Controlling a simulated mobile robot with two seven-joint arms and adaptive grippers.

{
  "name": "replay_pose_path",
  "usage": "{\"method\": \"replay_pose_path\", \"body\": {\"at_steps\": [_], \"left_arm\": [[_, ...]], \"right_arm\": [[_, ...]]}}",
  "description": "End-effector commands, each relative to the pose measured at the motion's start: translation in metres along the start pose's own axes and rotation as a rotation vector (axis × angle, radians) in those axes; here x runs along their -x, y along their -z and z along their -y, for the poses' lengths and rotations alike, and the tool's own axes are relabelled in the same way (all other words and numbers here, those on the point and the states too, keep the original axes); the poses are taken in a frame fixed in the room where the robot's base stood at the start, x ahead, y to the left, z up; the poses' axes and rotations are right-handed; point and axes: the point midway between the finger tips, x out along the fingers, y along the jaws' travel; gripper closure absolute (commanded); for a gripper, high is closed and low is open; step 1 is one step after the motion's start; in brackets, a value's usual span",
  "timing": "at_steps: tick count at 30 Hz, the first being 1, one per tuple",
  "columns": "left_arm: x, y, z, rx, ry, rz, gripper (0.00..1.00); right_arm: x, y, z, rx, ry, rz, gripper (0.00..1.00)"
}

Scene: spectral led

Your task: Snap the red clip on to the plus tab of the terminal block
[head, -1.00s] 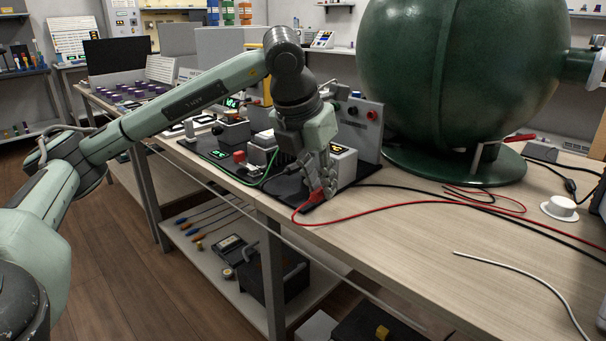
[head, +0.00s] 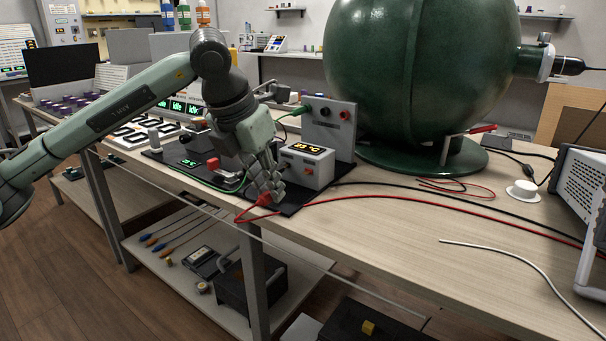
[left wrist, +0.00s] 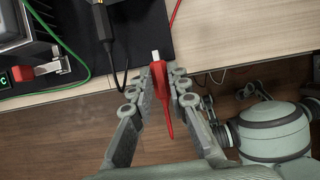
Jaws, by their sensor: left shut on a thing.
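My left gripper (head: 268,190) is shut on the red clip (head: 263,200), above the front edge of the black mat. In the left wrist view, the red clip (left wrist: 163,93) sits between the fingertips (left wrist: 166,78), with its pale metal tip pointing toward the mat and its red lead trailing back. The tip appears apart from anything. I cannot single out the terminal block or its plus tab; the gripper hides part of the mat's equipment. My right gripper is not in view.
A green wire (left wrist: 55,92) and a black-cased lead (left wrist: 106,30) lie near the clip. A large green sphere (head: 420,70) stands behind.

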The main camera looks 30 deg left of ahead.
Motion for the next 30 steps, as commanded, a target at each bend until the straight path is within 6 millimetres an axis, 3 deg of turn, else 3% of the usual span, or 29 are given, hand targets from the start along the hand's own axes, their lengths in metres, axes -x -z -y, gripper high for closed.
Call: {"method": "replay_pose_path", "body": {"at_steps": [30], "left_arm": [[-0.021, -0.050, 0.000, 0.001, 0.000, -0.001, 1.00]], "right_arm": [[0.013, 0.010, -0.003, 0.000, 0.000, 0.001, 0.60]]}}
